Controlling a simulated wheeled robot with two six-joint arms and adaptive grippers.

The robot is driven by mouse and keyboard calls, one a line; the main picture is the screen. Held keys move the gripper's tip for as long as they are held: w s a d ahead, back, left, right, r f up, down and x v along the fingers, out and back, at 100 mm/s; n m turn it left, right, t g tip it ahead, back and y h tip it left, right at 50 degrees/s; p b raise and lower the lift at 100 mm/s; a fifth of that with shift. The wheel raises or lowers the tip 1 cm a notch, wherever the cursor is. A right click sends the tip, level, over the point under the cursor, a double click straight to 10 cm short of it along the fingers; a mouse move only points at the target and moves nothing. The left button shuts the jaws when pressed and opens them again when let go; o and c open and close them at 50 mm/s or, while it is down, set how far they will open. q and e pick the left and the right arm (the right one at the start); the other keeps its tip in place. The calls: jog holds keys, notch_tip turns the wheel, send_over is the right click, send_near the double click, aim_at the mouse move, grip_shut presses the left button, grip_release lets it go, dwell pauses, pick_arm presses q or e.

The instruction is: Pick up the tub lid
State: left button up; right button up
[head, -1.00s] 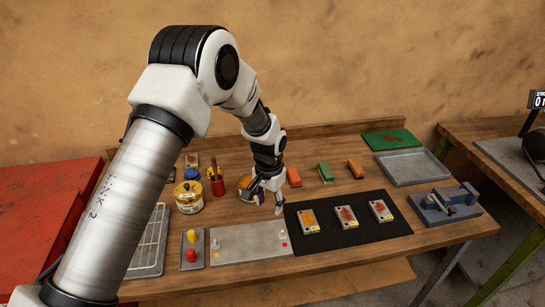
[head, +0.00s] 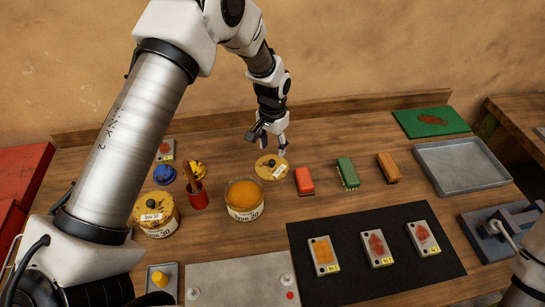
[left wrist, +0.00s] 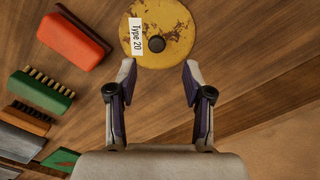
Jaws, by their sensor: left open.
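The tub lid (head: 271,169) is a round, yellow, worn disc with a dark centre knob and a white label. It lies on the table behind and right of the open tub (head: 244,211), which holds orange stuff. In the left wrist view the lid (left wrist: 172,22) lies just beyond the fingertips, its label reading "Type 20". My left gripper (head: 267,146) is open and empty, at the lid's back edge in the head view. Its two fingers (left wrist: 157,69) are spread on either side of the lid's near edge. I cannot tell its exact height above the table. My right gripper is out of view.
A red block (head: 305,181), a green brush (head: 347,174) and an orange brush (head: 388,167) stand right of the lid. A red cup (head: 197,198) and a closed tub (head: 158,227) are to the left. A black mat (head: 300,235) with cards lies in front.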

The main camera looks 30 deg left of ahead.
aim_at(272, 161)
pick_arm(q)
jog(key=shift+s+d+f+p, duration=0.25)
jog(key=shift+s+p, duration=0.2)
jog(key=shift+s+d+f+p, duration=0.25)
jog(key=shift+s+p, duration=0.15)
jog(key=f, duration=0.3)
jog(key=w+a+f+p, duration=0.1)
jog(key=shift+f, duration=0.4)
jog(key=shift+d+r, duration=0.1)
jog(key=shift+r, duration=0.05)
jog(key=shift+c, duration=0.4)
jog(key=shift+s+d+r, duration=0.15)
jog(key=shift+s, duration=0.05)
jog(key=c, duration=0.5)
grip_shut()
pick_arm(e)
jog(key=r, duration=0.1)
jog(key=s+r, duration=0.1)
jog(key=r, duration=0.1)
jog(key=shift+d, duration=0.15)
